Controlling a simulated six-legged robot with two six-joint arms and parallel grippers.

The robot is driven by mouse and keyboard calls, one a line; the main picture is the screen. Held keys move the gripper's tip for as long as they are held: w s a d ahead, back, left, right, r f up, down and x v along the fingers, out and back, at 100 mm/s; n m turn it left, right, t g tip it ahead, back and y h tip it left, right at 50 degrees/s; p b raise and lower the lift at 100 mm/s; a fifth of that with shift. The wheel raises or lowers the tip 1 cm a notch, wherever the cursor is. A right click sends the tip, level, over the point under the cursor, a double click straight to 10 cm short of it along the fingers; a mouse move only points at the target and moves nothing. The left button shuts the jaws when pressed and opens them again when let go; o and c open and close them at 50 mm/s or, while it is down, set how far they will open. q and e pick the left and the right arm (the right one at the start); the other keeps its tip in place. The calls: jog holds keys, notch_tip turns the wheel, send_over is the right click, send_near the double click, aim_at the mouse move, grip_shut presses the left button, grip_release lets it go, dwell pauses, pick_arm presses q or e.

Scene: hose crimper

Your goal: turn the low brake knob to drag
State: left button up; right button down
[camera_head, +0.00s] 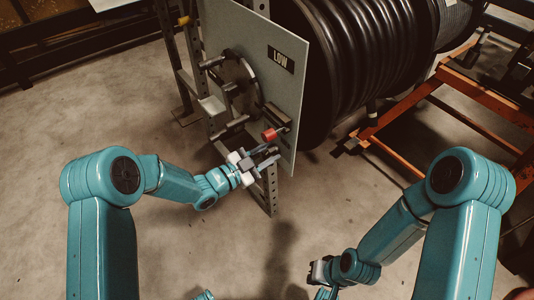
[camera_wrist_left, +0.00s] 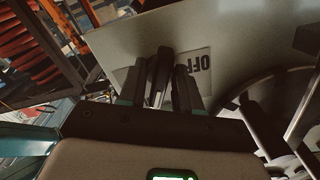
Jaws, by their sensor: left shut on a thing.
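The low brake panel (camera_head: 262,85) is a grey upright plate with a black LOW label (camera_head: 281,59). My left gripper (camera_head: 266,157) is at the lower part of this plate, just below a red-ended part. In the left wrist view, its two fingers (camera_wrist_left: 160,88) are closed on the dark brake knob (camera_wrist_left: 160,72), one on each side. A pale label reading OFF (camera_wrist_left: 196,68) shows upside down beside and behind the fingers. The knob's pointing direction is hard to tell. My right gripper (camera_head: 321,271) is low and away from the panel; its fingers are too small to read.
A red-ended handle (camera_head: 269,134) sticks out just above my left gripper. A round hub with dark bars (camera_head: 238,83) is on the panel's left. A large black hose reel (camera_head: 350,60) stands behind it. An orange frame (camera_head: 480,90) is at right. Open concrete floor lies in front.

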pick_arm(q)
jog(key=n, duration=0.5)
jog(key=n+p, duration=0.1)
jog(key=n, duration=0.4)
jog(key=shift+f+n, duration=0.1)
jog(key=shift+n, duration=0.3)
pick_arm(e)
jog(key=shift+s+a+r, duration=0.1)
jog(key=shift+s+r, duration=0.4)
jog(key=shift+r, duration=0.2)
pick_arm(q)
jog(key=shift+s, duration=0.1)
jog(key=o, duration=0.7)
jog(key=p+v, duration=0.4)
jog(key=v, duration=1.2)
jog(key=shift+a, duration=0.15)
pick_arm(e)
jog(key=r, duration=0.3)
jog(key=shift+s+a+r+g, duration=0.4)
